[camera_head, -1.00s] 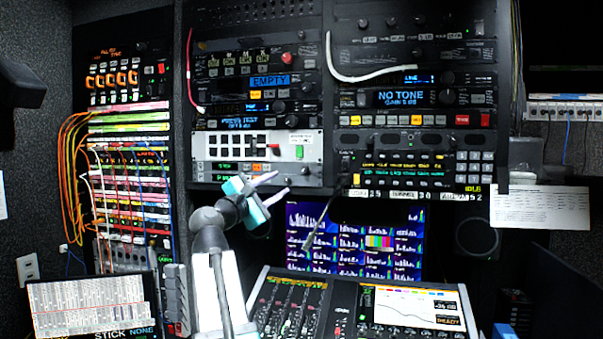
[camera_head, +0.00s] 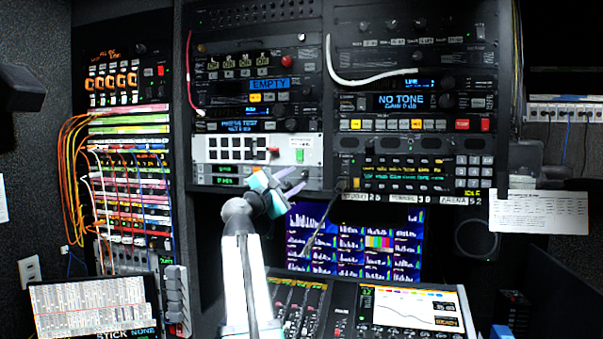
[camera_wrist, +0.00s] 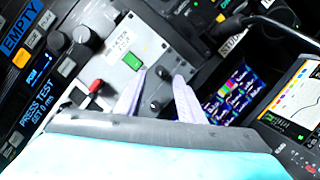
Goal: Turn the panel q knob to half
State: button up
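My gripper (camera_head: 297,180) is in front of the lower right of the middle rack column. Its two pale lilac fingers are apart, with nothing visibly held. In the wrist view the gripper (camera_wrist: 160,76) points at a light grey panel with two small dark knobs, an upper knob (camera_wrist: 162,72) and a lower knob (camera_wrist: 155,104). Both appear between or just beyond the fingers in the picture; contact cannot be told. The labels there are too small to read, so I cannot tell which is the panel q knob. In the head view the gripper covers this spot.
A white panel (camera_head: 225,149) with a green switch (camera_head: 300,155) sits just above the gripper. A multi-picture screen (camera_head: 350,262) is to the right, below the rack. A mixing console (camera_head: 340,315) stands below. A white cable (camera_head: 330,65) hangs across the right rack.

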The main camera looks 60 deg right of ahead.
aim_at(303, 173)
jog(key=shift+p+x, duration=0.55)
jog(key=shift+x, duration=1.7)
grip_shut()
